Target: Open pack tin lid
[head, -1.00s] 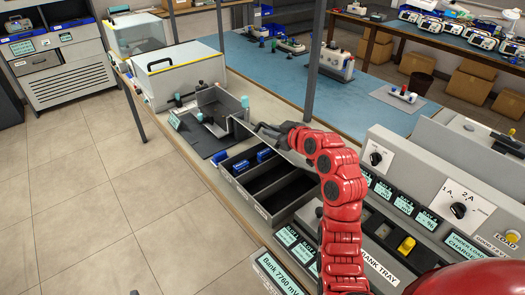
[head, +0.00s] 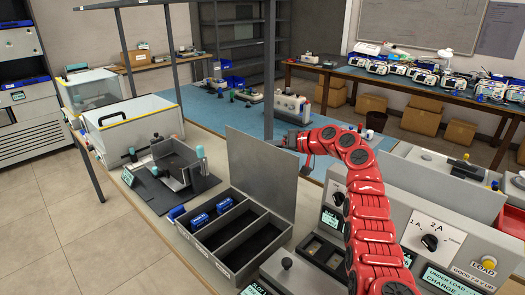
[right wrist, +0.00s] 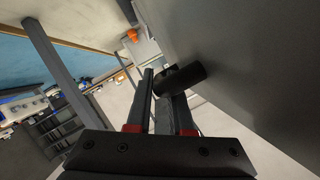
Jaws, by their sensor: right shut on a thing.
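The pack tin (head: 237,262) is a grey box with long dark compartments. Its flat grey lid (head: 255,170) stands raised, close to upright, at the tin's back edge. My right gripper (head: 291,142) is behind the lid near its upper right part. In the right wrist view the right gripper (right wrist: 163,88) is shut on a black cylindrical knob (right wrist: 187,77) beside the lid's grey face (right wrist: 245,60). Blue packs (head: 212,212) lie in the tin's left compartment. My left gripper is not in view.
A control bench with dials (head: 430,242) stands right of the tin. A dark tray with a grey fixture (head: 176,165) and a white lidded box (head: 130,122) are to the left. A grey post (head: 269,70) rises behind the lid.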

